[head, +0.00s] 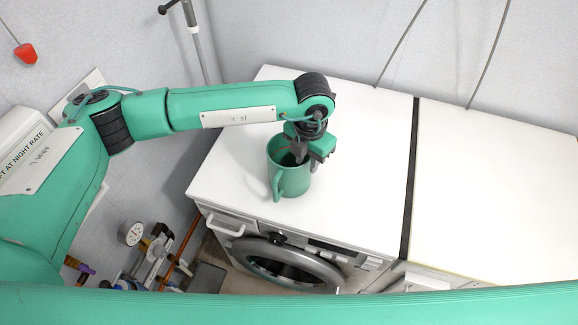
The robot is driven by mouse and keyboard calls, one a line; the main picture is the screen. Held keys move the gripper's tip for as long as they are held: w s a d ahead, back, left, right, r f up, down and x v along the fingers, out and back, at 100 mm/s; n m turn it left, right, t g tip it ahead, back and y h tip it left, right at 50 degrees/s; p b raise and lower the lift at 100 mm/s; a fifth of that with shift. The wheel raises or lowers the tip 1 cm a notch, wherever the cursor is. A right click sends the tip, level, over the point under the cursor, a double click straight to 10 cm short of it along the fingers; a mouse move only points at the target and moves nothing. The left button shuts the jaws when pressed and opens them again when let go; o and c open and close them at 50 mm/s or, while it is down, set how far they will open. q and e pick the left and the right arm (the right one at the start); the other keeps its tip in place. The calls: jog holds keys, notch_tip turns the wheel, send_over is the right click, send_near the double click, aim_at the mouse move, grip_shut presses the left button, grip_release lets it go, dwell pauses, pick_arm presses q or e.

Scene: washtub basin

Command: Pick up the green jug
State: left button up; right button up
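The green jug (291,183) stands upright on the white top of the washing machine, near its front left part. Its handle (276,186) is towards the front left. My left gripper (301,157) points down over the jug's mouth and overlaps its right rim. Its fingertips are partly hidden by the jug, so I cannot tell whether they are shut on the wall. My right gripper is not in view.
The washing machine (353,150) has a clear white top around the jug. A second white appliance (490,190) stands to the right across a dark gap. Pipes and a gauge (131,233) are at lower left. A grey wall is behind.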

aim_at(288, 179)
pick_arm(q)
jog(key=f+p, duration=0.1)
jog(key=f, duration=0.1)
jog(key=f+p, duration=0.2)
jog(key=f, duration=0.1)
jog(key=shift+w+f, duration=0.2)
jog(key=shift+f, duration=0.15)
grip_shut()
